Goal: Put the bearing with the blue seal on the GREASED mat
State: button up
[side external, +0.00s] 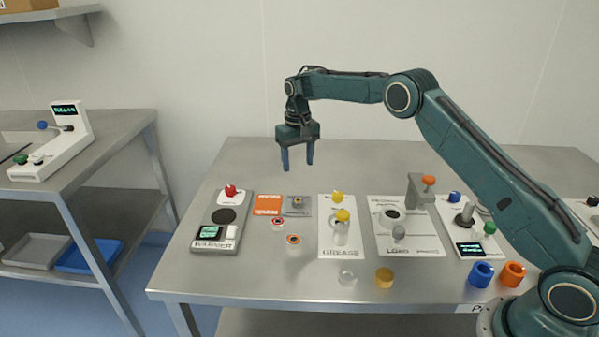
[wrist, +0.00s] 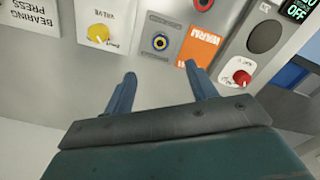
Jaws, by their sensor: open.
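I cannot read a GREASED label on any mat. Two more bearings with orange-red rings (side external: 278,223) (side external: 294,240) lie in front of the mats. My gripper (side external: 298,167) is open and empty, high above the mats; its fingers (wrist: 160,73) point toward the blue-and-yellow bearing.
The warmer (side external: 227,235), with a red knob (side external: 231,190), stands left of the mats.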

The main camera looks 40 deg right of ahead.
jog(key=shift+r, duration=0.1)
dwell(0.5)
jog(key=s+a+r+n+t, duration=0.1)
jog(key=s+a+r+t, duration=0.2)
jog(key=s+r, duration=1.7)
jog(key=s+a+f+n+t, duration=0.1)
jog(key=s+f+n+t, duration=0.1)
jog(key=s, duration=2.3)
jog(key=shift+s+a+f+t, duration=0.15)
jog(key=shift+a+f+t, duration=0.05)
jog(key=shift+a+t, duration=0.15)
